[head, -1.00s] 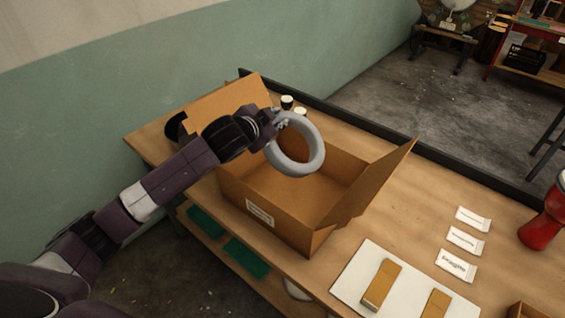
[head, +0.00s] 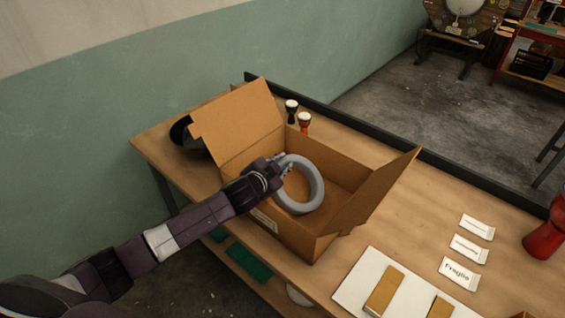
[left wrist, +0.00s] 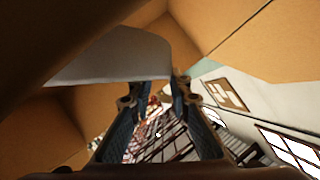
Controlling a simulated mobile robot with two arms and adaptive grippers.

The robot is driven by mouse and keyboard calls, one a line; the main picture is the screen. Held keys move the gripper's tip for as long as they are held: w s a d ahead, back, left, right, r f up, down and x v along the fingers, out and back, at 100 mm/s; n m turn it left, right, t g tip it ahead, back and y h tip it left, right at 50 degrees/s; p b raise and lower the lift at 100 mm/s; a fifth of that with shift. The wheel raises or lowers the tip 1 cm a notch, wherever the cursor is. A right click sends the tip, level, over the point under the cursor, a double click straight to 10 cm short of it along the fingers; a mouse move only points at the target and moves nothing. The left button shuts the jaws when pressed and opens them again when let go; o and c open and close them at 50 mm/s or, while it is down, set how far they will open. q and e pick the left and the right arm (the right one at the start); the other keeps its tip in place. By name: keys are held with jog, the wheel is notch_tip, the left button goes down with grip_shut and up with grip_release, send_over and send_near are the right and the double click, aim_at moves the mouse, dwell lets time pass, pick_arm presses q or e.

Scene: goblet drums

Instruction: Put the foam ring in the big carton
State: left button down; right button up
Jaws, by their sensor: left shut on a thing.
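The foam ring (head: 318,188) is a thick grey ring, held tilted by my left gripper (head: 282,167). The gripper is shut on the ring's left side. The big carton (head: 345,237) is an open brown box on the table, with its flaps up. In the head view the ring overlaps the carton's opening, low within its walls; whether it touches the floor of the box I cannot tell. My right gripper is not in view.
Two small goblet drums (head: 304,121) stand behind the carton. A white board (head: 352,285) with small tan boxes (head: 384,290) lies to the right, near several white labelled packets (head: 468,248). A red drum (head: 545,238) stands at the right edge.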

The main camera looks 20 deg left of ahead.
pick_arm(q)
jog(key=shift+f, duration=0.35)
jog(key=c, duration=1.8)
grip_release()
jog(key=shift+r, duration=0.1)
jog(key=shift+s+r, duration=0.1)
jog(key=shift+r, duration=0.25)
jog(key=b+v, duration=0.1)
jog(key=v, duration=1.1)
jog(key=shift+f, duration=0.1)
